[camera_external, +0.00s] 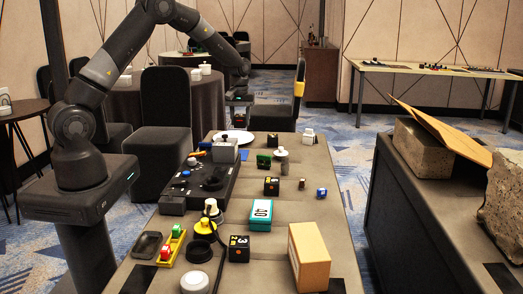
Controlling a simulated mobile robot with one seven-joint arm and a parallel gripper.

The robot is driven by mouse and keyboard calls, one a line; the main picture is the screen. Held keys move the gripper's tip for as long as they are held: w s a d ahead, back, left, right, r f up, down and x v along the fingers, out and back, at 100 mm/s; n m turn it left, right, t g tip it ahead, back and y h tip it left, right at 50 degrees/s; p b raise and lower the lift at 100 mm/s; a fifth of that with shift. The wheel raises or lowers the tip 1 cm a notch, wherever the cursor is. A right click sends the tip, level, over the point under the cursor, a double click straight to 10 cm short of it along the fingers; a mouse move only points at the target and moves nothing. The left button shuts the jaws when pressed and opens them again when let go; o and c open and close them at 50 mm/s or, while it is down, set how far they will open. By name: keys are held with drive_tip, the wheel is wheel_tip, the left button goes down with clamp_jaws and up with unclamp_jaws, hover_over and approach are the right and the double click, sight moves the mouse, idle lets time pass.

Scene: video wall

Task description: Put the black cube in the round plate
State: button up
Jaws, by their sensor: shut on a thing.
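The round plate (226,136) is white and lies at the far left end of the long table. My gripper (239,122) points down just above the plate. It is shut on a small dark thing, probably the black cube; the fingers and the small size hide its outline. I cannot tell whether the held thing touches the plate. Other dark cubes stand on the table: one with numbers (238,248) near the front, one (271,186) in the middle, and one (272,139) right of the plate.
A black control panel (180,203) with a grey box (225,150) lies nearer than the plate.

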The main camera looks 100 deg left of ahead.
drive_tip(key=s+a+f, duration=0.1)
drive_tip(key=a+f, duration=0.1)
drive_tip(key=a, duration=0.1)
drive_tip(key=s+a+f, duration=0.2)
drive_tip(key=a, duration=0.2)
drive_tip(key=s+a+f, duration=0.2)
drive_tip(key=a+f, duration=0.1)
drive_tip(key=a, duration=0.1)
drive_tip(key=shift+s+a, duration=0.1)
drive_tip(key=shift+s, duration=0.15)
drive_tip(key=shift+f, duration=2)
drive_tip(key=o, duration=1)
drive_tip(key=shift+f, duration=0.15)
wheel_tip(320, 180, up, 12)
drive_tip(key=shift+r, duration=0.2)
